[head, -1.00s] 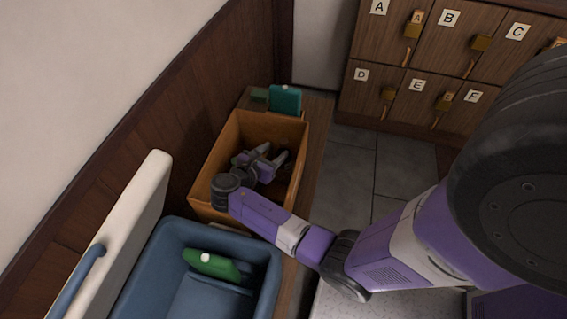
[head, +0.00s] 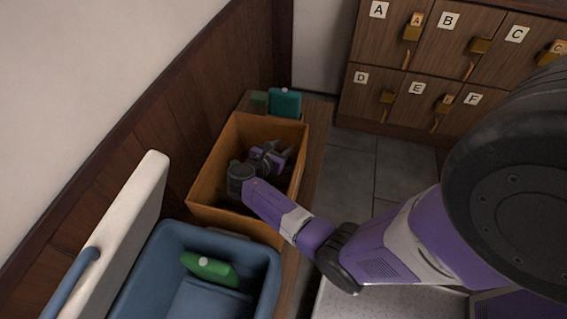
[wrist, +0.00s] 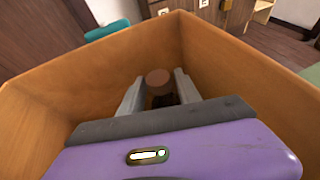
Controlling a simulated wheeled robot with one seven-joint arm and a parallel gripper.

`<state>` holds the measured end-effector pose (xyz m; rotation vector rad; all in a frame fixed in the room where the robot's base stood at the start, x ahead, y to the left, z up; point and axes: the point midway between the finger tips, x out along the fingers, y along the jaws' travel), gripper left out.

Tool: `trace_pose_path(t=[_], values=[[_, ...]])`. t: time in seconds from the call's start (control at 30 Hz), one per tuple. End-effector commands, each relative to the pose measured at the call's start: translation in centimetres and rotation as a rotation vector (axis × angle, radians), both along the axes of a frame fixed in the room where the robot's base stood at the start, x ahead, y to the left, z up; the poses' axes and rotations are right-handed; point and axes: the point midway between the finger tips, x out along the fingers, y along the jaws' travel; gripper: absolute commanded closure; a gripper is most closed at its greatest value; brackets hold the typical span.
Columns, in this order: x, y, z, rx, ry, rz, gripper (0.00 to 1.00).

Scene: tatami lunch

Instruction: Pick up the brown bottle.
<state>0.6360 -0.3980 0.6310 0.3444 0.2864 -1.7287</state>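The brown bottle (wrist: 158,77) shows in the wrist view as a round brown top inside the wooden box, with a darker part below it. My gripper (wrist: 160,84) is open, with one grey finger on each side of the brown top. A gap seems to show on both sides, so the fingers do not look closed on it. In the head view my gripper (head: 277,156) is down inside the wooden box (head: 207,180). The bottle cannot be made out there, behind my gripper and wrist.
The wooden box walls surround my gripper. A teal object (head: 285,102) stands behind the box. A blue cooler (head: 262,262) with its pale lid (head: 140,215) open stands in front, holding a green item (head: 210,268). Lettered lockers (head: 400,60) stand at the back; grey floor is clear before them.

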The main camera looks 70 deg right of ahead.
Motion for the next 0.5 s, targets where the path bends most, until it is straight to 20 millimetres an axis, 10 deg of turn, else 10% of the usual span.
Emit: trace_pose_path(t=[0.2,0.5], values=[[0.01,0.03,-0.01,0.000,0.000,0.000,1.00],[0.00,0.05,-0.01,0.000,0.000,0.000,1.00]])
